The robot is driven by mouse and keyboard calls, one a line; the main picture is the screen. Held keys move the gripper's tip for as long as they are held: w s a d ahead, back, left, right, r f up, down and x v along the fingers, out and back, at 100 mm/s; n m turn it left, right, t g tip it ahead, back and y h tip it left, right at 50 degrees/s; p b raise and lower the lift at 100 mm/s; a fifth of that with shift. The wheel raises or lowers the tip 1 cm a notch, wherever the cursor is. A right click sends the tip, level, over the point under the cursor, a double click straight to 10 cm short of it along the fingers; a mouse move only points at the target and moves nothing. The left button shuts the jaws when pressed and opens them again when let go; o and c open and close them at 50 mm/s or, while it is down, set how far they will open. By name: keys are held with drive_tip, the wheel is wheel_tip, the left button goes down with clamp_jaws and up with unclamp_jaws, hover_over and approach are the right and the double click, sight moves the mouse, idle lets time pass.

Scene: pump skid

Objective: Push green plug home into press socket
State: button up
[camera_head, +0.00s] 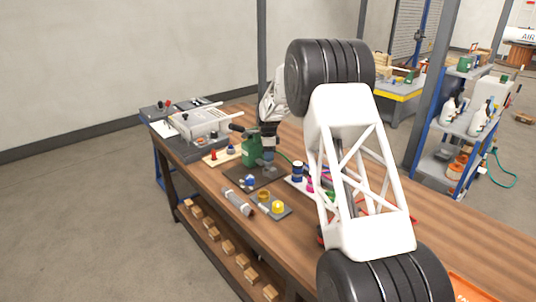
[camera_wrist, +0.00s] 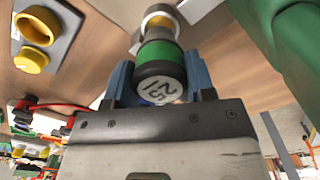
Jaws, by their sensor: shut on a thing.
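In the wrist view my gripper (camera_wrist: 161,78) has its two blue fingers closed on the green plug (camera_wrist: 158,52). The plug has a black end cap marked with a number, a green band and a grey body. Its far end meets a pale, brass-edged ring (camera_wrist: 159,17); I cannot tell whether this is the press socket or how deep the plug sits. In the head view my gripper (camera_head: 267,163) is low over a dark mat, beside a green press-like body (camera_head: 249,151). The plug is hidden there. The green body also fills the right of the wrist view (camera_wrist: 297,45).
A grey plate (camera_head: 282,214) with yellow and brass round fittings lies in front, also in the wrist view (camera_wrist: 52,28). A grey cylinder (camera_head: 237,201) lies beside it. A board with small knobs (camera_head: 221,156) stands left. My large white arm link hides the bench's right middle.

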drive_tip(key=shift+f, duration=1.75)
idle(1.2)
drive_tip(key=o, duration=1.1)
drive_tip(key=shift+r, duration=0.15)
drive_tip(key=shift+r, duration=3.8)
